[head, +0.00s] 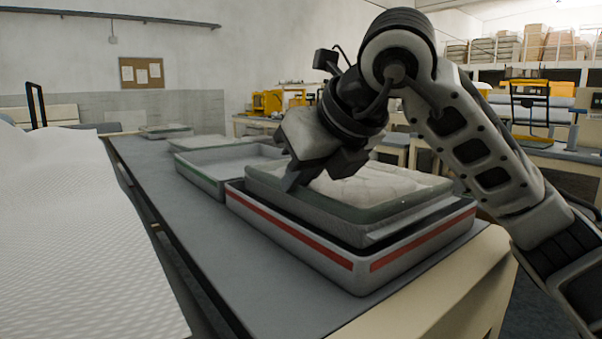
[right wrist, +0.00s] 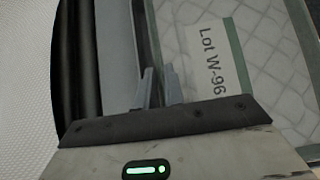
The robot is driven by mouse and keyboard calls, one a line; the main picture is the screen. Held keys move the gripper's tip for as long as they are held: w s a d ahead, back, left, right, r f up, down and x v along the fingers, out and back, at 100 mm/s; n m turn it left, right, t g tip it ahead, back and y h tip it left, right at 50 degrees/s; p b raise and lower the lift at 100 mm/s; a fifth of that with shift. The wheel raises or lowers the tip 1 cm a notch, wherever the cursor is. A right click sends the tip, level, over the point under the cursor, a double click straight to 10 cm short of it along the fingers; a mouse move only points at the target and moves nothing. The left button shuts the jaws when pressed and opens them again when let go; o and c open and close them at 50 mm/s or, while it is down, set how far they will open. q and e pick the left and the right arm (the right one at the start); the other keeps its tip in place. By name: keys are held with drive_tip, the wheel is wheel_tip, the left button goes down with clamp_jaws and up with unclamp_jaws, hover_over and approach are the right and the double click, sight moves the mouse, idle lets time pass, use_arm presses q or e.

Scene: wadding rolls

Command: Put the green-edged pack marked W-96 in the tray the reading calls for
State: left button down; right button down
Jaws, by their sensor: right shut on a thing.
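The green-edged pack (head: 345,195) has a clear top over quilted white wadding. In the right wrist view its label reads "Lot W-96" on the pack (right wrist: 262,70). My right gripper (head: 294,182) is shut on the pack's near left edge; its fingers (right wrist: 159,88) also show in the right wrist view. The pack is over the red-striped tray (head: 300,246), largely within its rim and standing above it. I cannot tell whether it touches the tray floor. A green-striped tray (head: 207,181) stands just behind, and its visible inside looks empty. My left gripper is out of view. No reading is visible.
The trays stand on a long grey bench (head: 185,235). More flat packs or trays (head: 205,143) lie farther back. White textured wadding (head: 70,220) fills the left side. Shelves with boxes (head: 540,45) stand at the back right. The bench's left strip is clear.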

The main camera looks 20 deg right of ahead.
drive_tip(key=shift+f, duration=0.1)
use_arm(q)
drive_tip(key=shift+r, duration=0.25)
use_arm(e)
drive_tip(key=c, duration=1.5)
unclamp_jaws()
drive_tip(key=shift+r+p, duration=0.35)
drive_tip(key=shift+s+d+r+p, duration=0.1)
drive_tip(key=shift+s+r+p, duration=0.15)
drive_tip(key=shift+r, duration=0.25)
drive_tip(key=shift+s+d+r+p, duration=0.1)
drive_tip(key=shift+s+r+p, duration=0.15)
drive_tip(key=shift+r, duration=0.2)
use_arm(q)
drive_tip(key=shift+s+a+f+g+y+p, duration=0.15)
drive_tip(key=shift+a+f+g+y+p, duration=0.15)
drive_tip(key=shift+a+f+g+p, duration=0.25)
use_arm(e)
drive_tip(key=v, duration=1)
drive_tip(key=shift+s, duration=0.25)
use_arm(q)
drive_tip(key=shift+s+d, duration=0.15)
